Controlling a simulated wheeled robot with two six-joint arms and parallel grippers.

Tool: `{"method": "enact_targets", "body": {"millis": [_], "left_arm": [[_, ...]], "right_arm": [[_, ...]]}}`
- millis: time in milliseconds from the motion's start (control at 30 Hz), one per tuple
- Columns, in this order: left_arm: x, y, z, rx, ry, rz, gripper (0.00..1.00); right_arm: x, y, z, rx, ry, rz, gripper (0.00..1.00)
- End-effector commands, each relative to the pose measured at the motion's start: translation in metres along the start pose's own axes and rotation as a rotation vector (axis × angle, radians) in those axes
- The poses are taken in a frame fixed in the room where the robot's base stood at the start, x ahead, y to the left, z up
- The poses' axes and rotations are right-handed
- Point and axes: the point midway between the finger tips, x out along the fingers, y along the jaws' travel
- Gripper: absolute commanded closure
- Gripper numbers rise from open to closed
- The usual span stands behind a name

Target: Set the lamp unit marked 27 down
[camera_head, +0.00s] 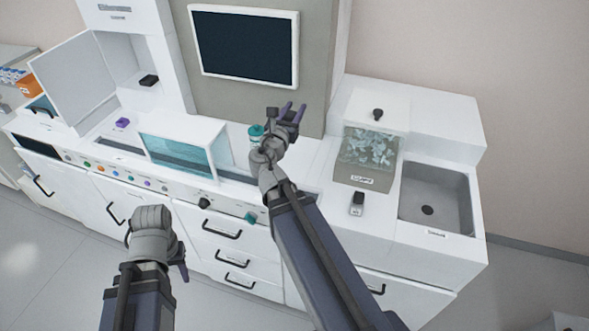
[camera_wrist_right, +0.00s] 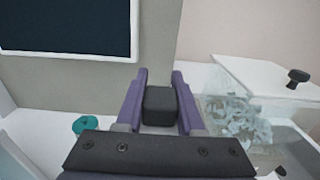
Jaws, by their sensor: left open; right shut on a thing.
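My right gripper (camera_head: 292,110) is raised over the white counter, in front of the grey panel below the screen. Its purple fingers also show in the right wrist view (camera_wrist_right: 160,78), shut on a dark grey block (camera_wrist_right: 160,105), apparently the lamp unit. The block sits between the fingers, clear of any surface that I can see. No number 27 is readable on it. My left gripper (camera_head: 181,268) is low in front of the drawers, open, and mostly hidden behind its wrist.
A teal-capped item (camera_head: 256,131) stands beside the right wrist. A glass-fronted box (camera_head: 185,150) is to the left. A clear bin of crumpled pieces (camera_head: 369,150), a small black-and-white unit (camera_head: 357,203) and a sink (camera_head: 433,197) are to the right. A dark screen (camera_head: 245,45) is behind.

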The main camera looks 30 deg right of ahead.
Motion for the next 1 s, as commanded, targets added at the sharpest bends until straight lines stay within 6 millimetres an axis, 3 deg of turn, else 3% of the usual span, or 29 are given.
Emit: {"method": "enact_targets", "body": {"millis": [33, 100, 367, 733, 1000], "left_arm": [[0.02, 0.002, -0.001, 0.001, 0.0, 0.0, 0.55], [0.029, 0.003, -0.002, 0.001, 0.0, 0.0, 0.55], [0.048, 0.004, -0.003, 0.002, 0.0, 0.0, 0.55], [0.102, 0.01, -0.006, 0.001, 0.0, 0.0, 0.55], [0.11, 0.01, -0.006, 0.001, 0.0, 0.0, 0.55]], "right_arm": [[0.0, 0.0, -0.02, 0.0, 0.0, 0.0, 1.0], [0.0, 0.0, -0.029, 0.0, 0.0, 0.0, 1.0], [0.011, 0.006, -0.048, 0.0, 0.0, -0.001, 1.0], [0.097, 0.042, -0.103, -0.001, 0.0, 0.003, 1.0], [0.097, 0.041, -0.111, -0.001, 0.0, 0.004, 1.0]]}}
